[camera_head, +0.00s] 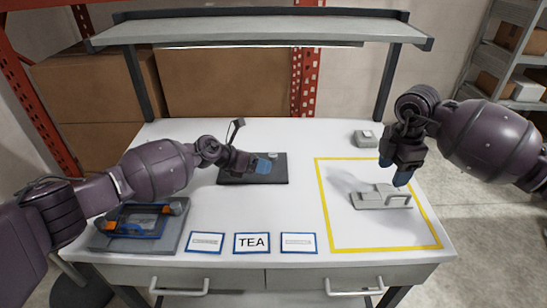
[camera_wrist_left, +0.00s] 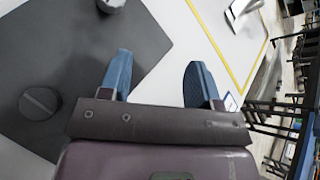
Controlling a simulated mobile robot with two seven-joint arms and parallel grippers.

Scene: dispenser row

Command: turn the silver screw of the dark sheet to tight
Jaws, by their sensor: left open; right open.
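The dark sheet (camera_head: 240,177) lies flat on the white table, left of its middle. A small pale silver piece, apparently the silver screw (camera_head: 272,155), stands near its far edge. In the left wrist view the sheet (camera_wrist_left: 95,60) carries a dark round slotted screw head (camera_wrist_left: 40,103). A grey round piece (camera_wrist_left: 110,5) is cut off at the top edge. How far any screw is turned I cannot tell. My left gripper (camera_head: 263,166) is over the sheet, open and empty (camera_wrist_left: 157,66). My right gripper (camera_head: 402,172) is open above a grey handled piece.
The grey handled piece (camera_head: 380,197) lies inside a yellow outline (camera_head: 333,248). A small grey box (camera_head: 365,138) stands behind it. A grey tray (camera_head: 108,240) with a blue-framed item is at front left. A shelf (camera_head: 260,27) spans above the back.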

